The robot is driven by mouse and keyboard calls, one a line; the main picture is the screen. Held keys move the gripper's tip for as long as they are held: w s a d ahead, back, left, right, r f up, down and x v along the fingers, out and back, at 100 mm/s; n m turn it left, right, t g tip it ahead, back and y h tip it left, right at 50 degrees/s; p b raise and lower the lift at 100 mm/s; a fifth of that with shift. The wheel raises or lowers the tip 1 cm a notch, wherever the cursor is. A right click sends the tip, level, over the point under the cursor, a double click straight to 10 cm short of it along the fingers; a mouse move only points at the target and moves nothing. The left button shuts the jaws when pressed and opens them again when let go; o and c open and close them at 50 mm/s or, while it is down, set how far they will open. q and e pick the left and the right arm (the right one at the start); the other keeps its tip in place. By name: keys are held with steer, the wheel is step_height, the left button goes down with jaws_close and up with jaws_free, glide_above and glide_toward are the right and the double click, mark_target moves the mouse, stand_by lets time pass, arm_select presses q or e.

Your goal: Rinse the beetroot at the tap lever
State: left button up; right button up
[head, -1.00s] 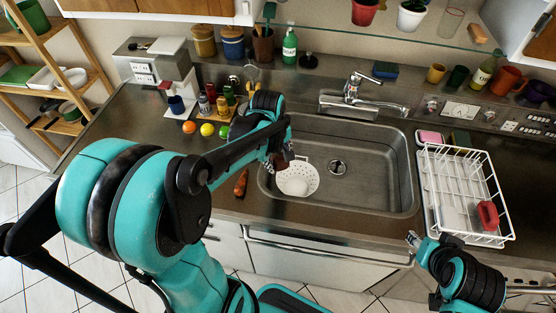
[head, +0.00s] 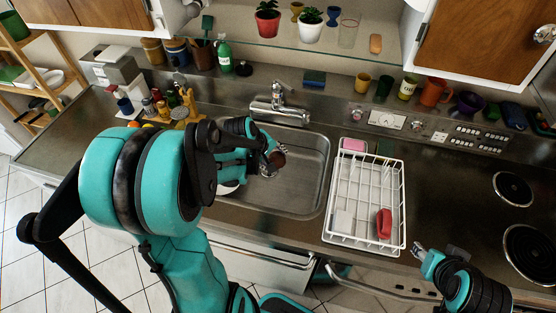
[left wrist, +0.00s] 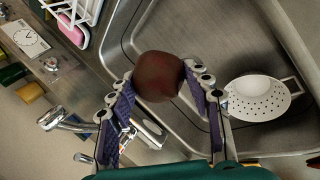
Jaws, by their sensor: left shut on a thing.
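The beetroot (head: 277,159) is dark red and round. My left gripper (head: 268,162) is shut on it and holds it over the sink (head: 300,190). In the left wrist view the beetroot (left wrist: 158,76) sits between the two fingertips of the left gripper (left wrist: 160,90). The chrome tap (head: 280,105) stands behind the sink, its lever (head: 278,85) on top. The tap also shows at the left of the left wrist view (left wrist: 66,122). No water stream is visible. My right gripper (head: 422,250) is at the lower right, away from the sink; its fingers are too small to judge.
A white colander (left wrist: 262,98) is in the sink, mostly hidden by my left arm in the head view. A white dish rack (head: 340,215) with a red item (head: 384,222) stands right of the sink. A pink sponge (head: 353,145) lies behind it. Coil hobs (head: 513,189) are far right.

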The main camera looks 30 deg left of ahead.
arm_select(q)
steer(key=shift+w+d, duration=0.2)
steer(key=shift+d, duration=0.05)
steer(key=shift+w+d+f, duration=0.15)
steer(key=shift+w+f, duration=0.1)
steer(key=shift+w, duration=0.6)
steer(key=w+d+f+b, duration=0.2)
steer(key=w+d, duration=0.1)
steer(key=w, duration=0.8)
steer(key=shift+w+d+f+b, duration=0.15)
steer(key=shift+w+b, duration=0.15)
steer(key=shift+b, duration=0.05)
arm_select(e)
steer(key=shift+w+d+f, duration=0.1)
steer(key=shift+d+f, duration=0.05)
steer(key=shift+f, duration=0.5)
steer(key=shift+d+f, duration=0.1)
steer(key=shift+f, duration=0.5)
arm_select(q)
steer(key=shift+s, duration=0.1)
steer(key=s+a, duration=0.2)
steer(key=s, duration=0.5)
steer(key=shift+s, duration=0.3)
arm_select(e)
steer(key=shift+f, duration=0.1)
arm_select(q)
steer(key=shift+a, duration=0.1)
